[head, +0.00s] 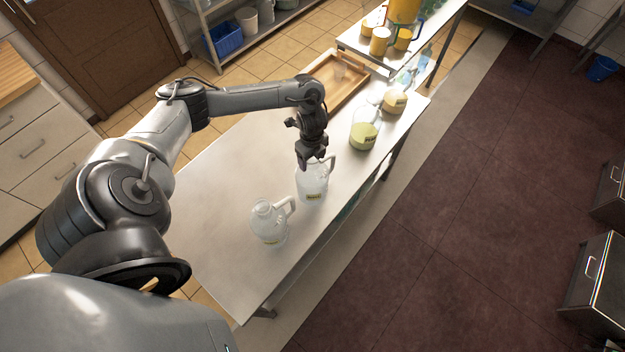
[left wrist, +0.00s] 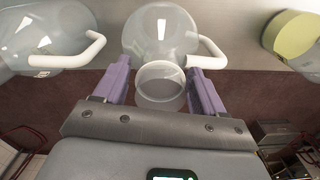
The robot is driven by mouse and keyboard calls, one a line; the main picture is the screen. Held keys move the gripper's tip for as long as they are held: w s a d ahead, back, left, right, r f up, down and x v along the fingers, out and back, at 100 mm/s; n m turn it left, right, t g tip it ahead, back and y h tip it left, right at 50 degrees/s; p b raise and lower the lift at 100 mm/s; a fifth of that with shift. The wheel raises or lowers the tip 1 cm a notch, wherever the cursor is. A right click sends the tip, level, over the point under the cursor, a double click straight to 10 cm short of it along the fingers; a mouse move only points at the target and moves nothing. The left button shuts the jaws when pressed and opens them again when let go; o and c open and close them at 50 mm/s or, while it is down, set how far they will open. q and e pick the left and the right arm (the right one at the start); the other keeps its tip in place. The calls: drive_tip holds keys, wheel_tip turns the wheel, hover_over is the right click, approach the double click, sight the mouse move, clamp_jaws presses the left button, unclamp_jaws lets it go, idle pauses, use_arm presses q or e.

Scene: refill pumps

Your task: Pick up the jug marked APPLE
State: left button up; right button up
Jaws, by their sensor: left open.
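Several clear jugs with white handles and small yellow labels stand on the steel table; I cannot read APPLE on any label. My left gripper (head: 316,164) is open and points down at the mouth of a clear jug (head: 313,184). In the left wrist view this jug (left wrist: 160,33) stands upright, its open neck between the spread purple fingers (left wrist: 159,72). I cannot tell whether they touch it. A second clear jug (head: 268,224) stands nearer me; it shows at the left of the wrist view (left wrist: 45,30). A jug with yellow-green contents (head: 363,136) stands farther away. My right gripper is not in view.
Another jug with pale contents (head: 394,103) stands at the far end of the table (head: 225,180). A wooden tray (head: 346,92) lies beyond the gripper. Yellow containers (head: 380,42) stand on a farther table. The table's left part is bare.

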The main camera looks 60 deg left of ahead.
use_arm(q)
drive_tip(key=shift+f, duration=0.1)
drive_tip(key=c, duration=1.2)
clamp_jaws()
